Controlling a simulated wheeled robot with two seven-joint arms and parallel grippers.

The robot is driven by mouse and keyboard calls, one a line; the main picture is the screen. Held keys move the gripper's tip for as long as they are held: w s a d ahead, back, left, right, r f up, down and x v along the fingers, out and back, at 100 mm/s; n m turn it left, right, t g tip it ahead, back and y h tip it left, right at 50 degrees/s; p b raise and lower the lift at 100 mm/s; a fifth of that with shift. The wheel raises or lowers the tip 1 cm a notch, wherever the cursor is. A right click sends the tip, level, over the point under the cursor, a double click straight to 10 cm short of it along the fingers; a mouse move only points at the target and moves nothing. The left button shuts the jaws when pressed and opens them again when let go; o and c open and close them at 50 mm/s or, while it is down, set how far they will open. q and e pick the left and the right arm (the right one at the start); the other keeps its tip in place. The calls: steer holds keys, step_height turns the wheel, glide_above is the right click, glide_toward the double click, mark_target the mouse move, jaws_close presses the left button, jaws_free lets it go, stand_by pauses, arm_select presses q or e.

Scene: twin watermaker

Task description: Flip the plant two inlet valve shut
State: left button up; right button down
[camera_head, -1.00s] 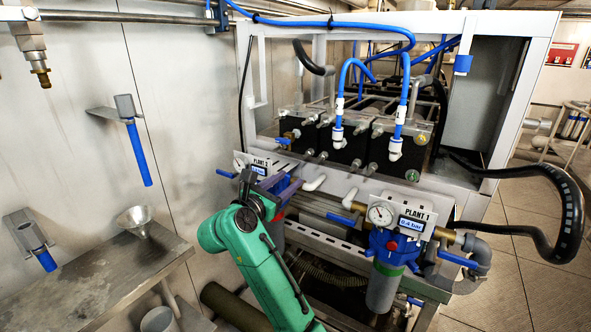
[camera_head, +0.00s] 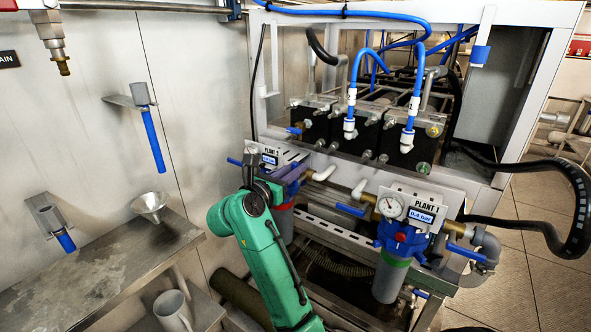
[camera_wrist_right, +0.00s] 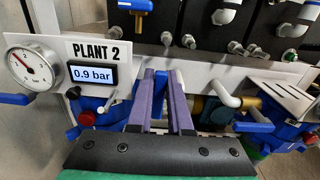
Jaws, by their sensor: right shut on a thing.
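The plant 2 panel (camera_wrist_right: 97,52) is at left in my right wrist view, with a gauge and a 0.9 bar display (camera_wrist_right: 94,74). In the head view the same panel (camera_head: 279,154) is partly hidden by my right arm. My right gripper (camera_wrist_right: 163,78) has purple fingers reaching below and right of the display. It is shut on a blue valve handle (camera_wrist_right: 158,124), of which only a little shows between the fingers. Another blue handle (camera_head: 235,161) sticks out left of the panel. My left gripper is not in view.
The plant 1 panel (camera_head: 428,207) and its filter housing (camera_head: 390,277) stand to the right. A white pipe elbow (camera_wrist_right: 222,92) lies close right of my fingers. A metal bench with a funnel (camera_head: 151,205) is at left.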

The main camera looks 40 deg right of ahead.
steer(key=c, duration=0.8)
jaws_free()
steer(key=shift+f, duration=0.1)
steer(key=shift+c, duration=0.2)
steer(key=shift+d, duration=0.1)
